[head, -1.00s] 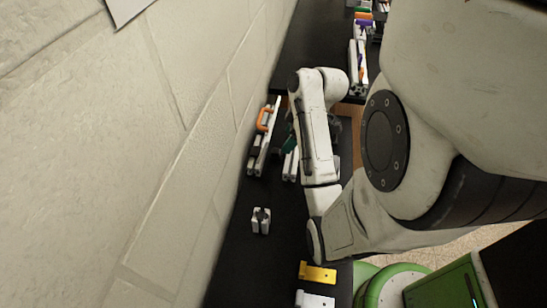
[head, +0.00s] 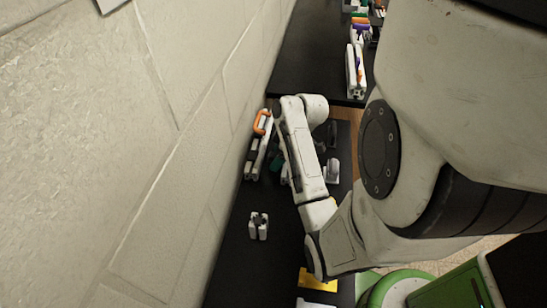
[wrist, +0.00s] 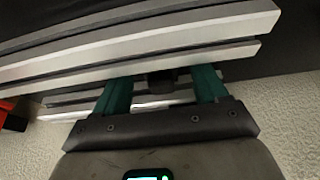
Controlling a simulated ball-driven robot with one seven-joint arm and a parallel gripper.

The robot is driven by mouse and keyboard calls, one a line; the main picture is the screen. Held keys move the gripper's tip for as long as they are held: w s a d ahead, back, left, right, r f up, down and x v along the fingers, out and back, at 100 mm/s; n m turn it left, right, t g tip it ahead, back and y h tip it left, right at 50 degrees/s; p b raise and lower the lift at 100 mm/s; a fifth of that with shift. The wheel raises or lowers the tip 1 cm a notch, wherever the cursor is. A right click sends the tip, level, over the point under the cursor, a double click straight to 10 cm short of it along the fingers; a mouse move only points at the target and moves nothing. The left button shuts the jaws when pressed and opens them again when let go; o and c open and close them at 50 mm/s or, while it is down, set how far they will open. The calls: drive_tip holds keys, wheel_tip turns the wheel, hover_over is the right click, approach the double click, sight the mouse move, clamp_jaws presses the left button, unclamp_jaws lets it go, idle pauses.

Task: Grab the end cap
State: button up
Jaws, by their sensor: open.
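My gripper (wrist: 161,76) is open in the wrist view, with its two teal fingers apart. The finger ends run up to a silver extrusion bar (wrist: 135,50), and the bar hides their tips. A small dark piece (wrist: 160,84) shows between the fingers, below the bar; it may be the end cap, but I cannot tell surely. I cannot tell whether the fingers touch it. In the head view my arm hides most of the gripper; only a bit of teal (head: 274,165) shows beside the extrusions.
Extrusion bars (head: 251,165) with an orange clamp (head: 262,122) lie along the wall. A short profile block (head: 259,226) stands alone on the black table. A yellow bracket (head: 318,281) and a white one are at the near end. The table around the block is clear.

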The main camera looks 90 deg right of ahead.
drive_tip(key=shift+c, duration=0.3)
drive_tip(key=c, duration=1.1)
drive_tip(key=shift+o, duration=0.2)
drive_tip(key=shift+r, duration=0.1)
